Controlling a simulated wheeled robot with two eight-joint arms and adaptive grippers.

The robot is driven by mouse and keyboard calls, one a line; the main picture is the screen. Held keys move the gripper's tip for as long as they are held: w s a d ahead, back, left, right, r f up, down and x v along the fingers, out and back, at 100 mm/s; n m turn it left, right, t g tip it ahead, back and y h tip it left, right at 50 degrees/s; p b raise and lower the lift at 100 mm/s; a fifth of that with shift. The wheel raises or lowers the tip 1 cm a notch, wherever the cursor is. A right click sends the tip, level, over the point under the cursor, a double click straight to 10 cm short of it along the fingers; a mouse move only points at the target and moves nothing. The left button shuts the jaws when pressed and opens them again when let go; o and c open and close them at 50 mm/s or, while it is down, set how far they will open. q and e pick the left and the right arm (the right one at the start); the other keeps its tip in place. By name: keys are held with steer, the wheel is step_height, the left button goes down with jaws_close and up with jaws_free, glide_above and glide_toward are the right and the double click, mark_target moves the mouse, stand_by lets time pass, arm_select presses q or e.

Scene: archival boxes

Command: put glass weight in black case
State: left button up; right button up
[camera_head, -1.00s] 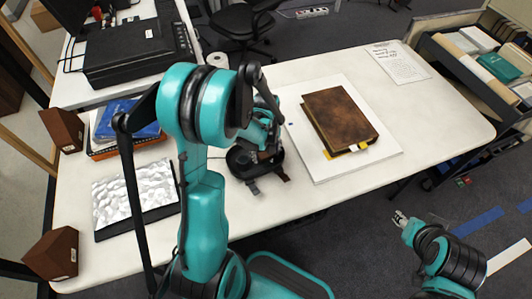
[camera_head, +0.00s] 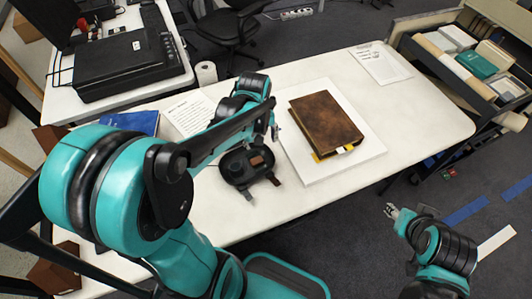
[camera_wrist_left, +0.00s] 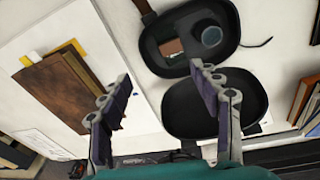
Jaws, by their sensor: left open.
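The black case (camera_head: 236,172) lies open on the white table. The left wrist view shows its two rounded halves, one empty (camera_wrist_left: 212,108). A round dark piece with a bluish glassy top (camera_wrist_left: 209,37), which looks like the glass weight, sits in the other half beside a small brown patch (camera_wrist_left: 172,47). My left gripper (camera_head: 273,130) is beyond the case, between it and the book. In the left wrist view its fingers (camera_wrist_left: 162,84) are apart with nothing between them. My right gripper (camera_head: 391,211) hangs off the table's front edge; its fingers are too small to judge.
A brown book (camera_head: 325,120) with yellow tabs lies on a white board (camera_head: 365,153) right of the case. Papers (camera_head: 380,65) lie at the back right, a blue book (camera_head: 133,122) at left. An open drawer of boxes (camera_head: 475,65) stands at right.

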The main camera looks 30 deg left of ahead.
arm_select(q)
steer(key=s+d+r+m+t, duration=0.5)
steer(key=s+d+r+m, duration=0.2)
steer(key=s+m, duration=0.1)
steer(key=shift+s+d+t, duration=0.3)
steer(key=shift+s, duration=0.3)
